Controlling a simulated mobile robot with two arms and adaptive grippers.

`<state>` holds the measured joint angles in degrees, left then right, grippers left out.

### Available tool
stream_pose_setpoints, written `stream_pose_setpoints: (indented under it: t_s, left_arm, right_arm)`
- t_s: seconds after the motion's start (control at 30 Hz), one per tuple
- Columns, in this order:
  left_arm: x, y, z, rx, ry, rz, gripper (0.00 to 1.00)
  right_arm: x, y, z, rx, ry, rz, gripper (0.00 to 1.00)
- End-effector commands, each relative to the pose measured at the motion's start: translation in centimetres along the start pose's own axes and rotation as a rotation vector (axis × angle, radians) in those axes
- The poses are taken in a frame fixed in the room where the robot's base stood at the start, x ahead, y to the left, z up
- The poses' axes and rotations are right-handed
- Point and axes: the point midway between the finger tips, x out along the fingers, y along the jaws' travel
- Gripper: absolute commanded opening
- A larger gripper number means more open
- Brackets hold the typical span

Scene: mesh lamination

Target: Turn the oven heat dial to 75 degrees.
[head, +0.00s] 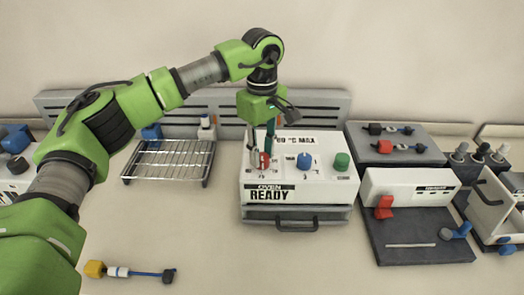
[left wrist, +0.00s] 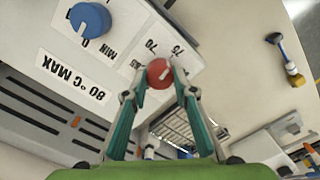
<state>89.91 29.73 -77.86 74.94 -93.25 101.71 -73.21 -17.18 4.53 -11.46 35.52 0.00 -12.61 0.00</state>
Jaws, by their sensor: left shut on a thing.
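The white oven (head: 300,190) stands at the table's back middle, with "OVEN READY" on its front and "80 °C MAX" on top. Its red heat dial (head: 265,161) sits at the left of the panel. My left gripper (head: 261,152) reaches down from above and is shut on it. In the left wrist view the red dial (left wrist: 160,73) sits between the green fingertips (left wrist: 160,82). Its white pointer line slants toward the upper right, roughly toward the printed 75; the exact reading is hard to tell. A 70 mark shows beside it. My right gripper is not in view.
A blue dial (head: 304,161) with a MIN label and a green button (head: 342,161) sit right of the red dial. A wire rack (head: 170,160) stands left of the oven. A white device with a red lever (head: 384,207) stands right. The table front is mostly clear.

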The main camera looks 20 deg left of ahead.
Motion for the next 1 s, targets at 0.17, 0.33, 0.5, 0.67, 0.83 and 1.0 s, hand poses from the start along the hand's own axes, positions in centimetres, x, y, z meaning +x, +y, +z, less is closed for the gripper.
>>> stream_pose_setpoints:
  t_s: [0.17, 0.33, 0.5, 0.67, 0.83, 1.0]
  left_arm:
    - [-0.21, 0.12, -0.06, 0.074, 0.001, 0.006, 0.04]
    - [-0.22, 0.12, -0.06, 0.114, 0.001, 0.006, 0.04]
    - [-0.22, 0.12, -0.06, 0.126, 0.001, 0.006, 0.04]
    - [-0.23, 0.13, -0.07, 0.127, 0.001, 0.006, 0.04]
    - [-0.24, 0.13, -0.07, 0.127, 0.001, 0.006, 0.28]
    - [-0.17, 0.09, -0.05, 0.127, 0.001, 0.004, 0.42]
  right_arm:
    - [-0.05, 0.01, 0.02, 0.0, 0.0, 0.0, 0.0]
    - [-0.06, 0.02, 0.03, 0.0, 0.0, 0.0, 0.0]
    - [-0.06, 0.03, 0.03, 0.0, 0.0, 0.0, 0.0]
    - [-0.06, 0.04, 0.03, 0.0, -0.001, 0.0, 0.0]
    - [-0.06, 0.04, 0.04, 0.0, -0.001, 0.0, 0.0]
    - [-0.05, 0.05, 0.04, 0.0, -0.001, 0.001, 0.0]
